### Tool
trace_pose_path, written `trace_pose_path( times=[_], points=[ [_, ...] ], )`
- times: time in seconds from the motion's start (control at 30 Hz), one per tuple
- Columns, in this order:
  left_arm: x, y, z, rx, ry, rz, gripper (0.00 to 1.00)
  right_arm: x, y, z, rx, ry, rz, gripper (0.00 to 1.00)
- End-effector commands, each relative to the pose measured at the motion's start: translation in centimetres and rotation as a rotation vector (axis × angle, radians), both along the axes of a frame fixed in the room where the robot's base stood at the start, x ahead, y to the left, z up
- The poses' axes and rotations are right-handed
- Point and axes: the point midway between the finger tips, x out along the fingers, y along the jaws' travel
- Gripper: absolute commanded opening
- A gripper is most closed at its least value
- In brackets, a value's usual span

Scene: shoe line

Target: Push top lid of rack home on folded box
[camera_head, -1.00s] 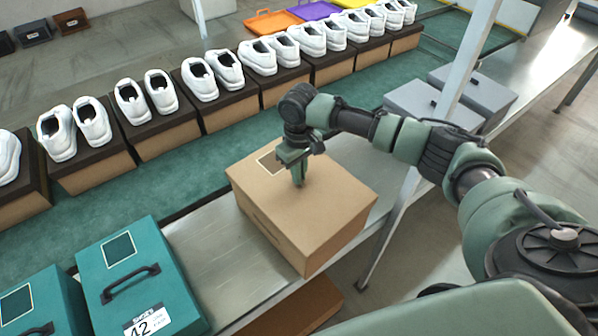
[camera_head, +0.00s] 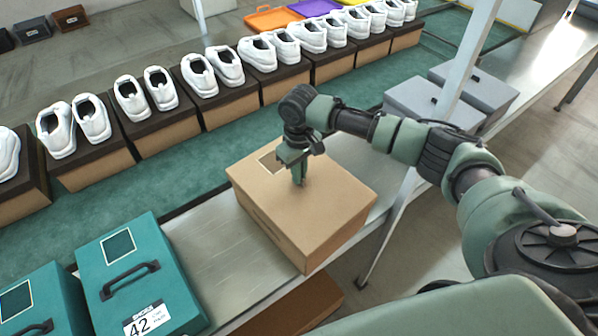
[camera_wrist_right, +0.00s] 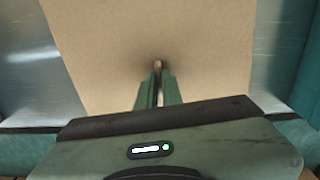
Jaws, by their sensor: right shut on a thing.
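A closed tan cardboard box (camera_head: 335,205) stands on the metal bench in the middle of the head view. Its flat top lid looks seated on the box, with a pale square outline near the back left corner. My right gripper (camera_head: 299,184) points straight down onto the middle of the lid. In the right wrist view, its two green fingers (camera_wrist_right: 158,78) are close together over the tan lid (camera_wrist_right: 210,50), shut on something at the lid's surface. The fingertips hide what is between them. My left gripper is not in view.
Teal boxes (camera_head: 135,270) with dark handles stand at the lower left, one labelled 42. White shoes (camera_head: 205,75) sit on boxes along the green belt (camera_head: 180,178) behind. Grey boxes (camera_head: 425,105) and a white post (camera_head: 468,55) stand at the back right. Bare bench (camera_head: 210,250) lies left of the tan box.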

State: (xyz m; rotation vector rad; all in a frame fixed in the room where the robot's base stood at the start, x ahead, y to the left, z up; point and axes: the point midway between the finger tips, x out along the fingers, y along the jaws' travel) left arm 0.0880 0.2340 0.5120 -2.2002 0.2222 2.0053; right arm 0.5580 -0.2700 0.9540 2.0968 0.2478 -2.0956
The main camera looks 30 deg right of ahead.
Motion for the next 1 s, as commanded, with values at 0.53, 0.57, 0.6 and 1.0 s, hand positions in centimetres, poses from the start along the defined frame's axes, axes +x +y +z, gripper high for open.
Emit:
trace_pose_path(
  times=[0.53,0.57,0.6,1.0],
  points=[
    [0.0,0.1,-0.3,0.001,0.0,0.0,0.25,0.0,0.0,-1.1,0.0,0.001,0.0,0.0],
    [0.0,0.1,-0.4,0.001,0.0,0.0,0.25,0.0,0.0,-1.2,0.0,0.001,0.0,0.0],
    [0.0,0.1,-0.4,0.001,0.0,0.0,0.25,0.0,0.0,-1.3,0.0,0.001,0.0,0.0],
    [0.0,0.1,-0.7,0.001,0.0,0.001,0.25,0.0,0.0,-2.1,0.0,0.0,0.0,0.0]
  ],
)
